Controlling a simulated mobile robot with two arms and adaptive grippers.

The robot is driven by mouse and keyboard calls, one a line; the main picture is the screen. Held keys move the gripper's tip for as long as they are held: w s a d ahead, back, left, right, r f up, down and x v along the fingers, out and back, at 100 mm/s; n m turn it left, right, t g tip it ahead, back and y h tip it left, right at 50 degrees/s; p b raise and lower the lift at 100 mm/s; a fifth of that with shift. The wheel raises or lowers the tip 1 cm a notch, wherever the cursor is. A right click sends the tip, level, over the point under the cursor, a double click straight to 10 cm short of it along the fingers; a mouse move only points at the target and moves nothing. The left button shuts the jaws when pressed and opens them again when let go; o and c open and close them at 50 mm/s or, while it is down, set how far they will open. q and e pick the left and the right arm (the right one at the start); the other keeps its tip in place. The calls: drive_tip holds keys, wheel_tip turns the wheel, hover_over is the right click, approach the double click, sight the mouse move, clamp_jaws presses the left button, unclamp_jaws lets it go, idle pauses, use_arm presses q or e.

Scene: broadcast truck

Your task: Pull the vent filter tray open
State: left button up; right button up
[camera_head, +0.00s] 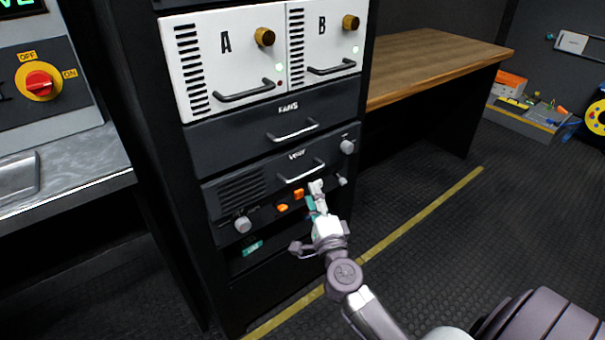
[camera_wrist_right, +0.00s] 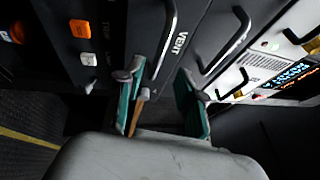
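The vent filter tray (camera_head: 240,190) is a dark drawer front in the rack with a grille, a "VENT" label and a silver bar handle (camera_head: 301,172). It looks flush with the rack. My right gripper (camera_head: 306,216) is in front of the rack, low and close to the vent handle. In the right wrist view its two teal-padded fingers (camera_wrist_right: 161,92) are spread apart, and the vent handle (camera_wrist_right: 168,42) shows just ahead, between their lines. Nothing is gripped. I cannot tell whether a finger touches the handle. My left gripper is not in view.
The FANS drawer (camera_head: 235,133) with its own handle is directly above. White modules A and B (camera_head: 225,70) sit higher. Orange switches (camera_head: 282,208) and a grey knob (camera_head: 243,225) lie below the tray. A wooden bench (camera_head: 430,60) stands right; open floor lies in front.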

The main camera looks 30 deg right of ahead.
sight(306, 173)
drive_tip(key=x, duration=0.8)
drive_tip(key=shift+a+f, duration=0.1)
drive_tip(key=shift+c, duration=0.2)
clamp_jaws()
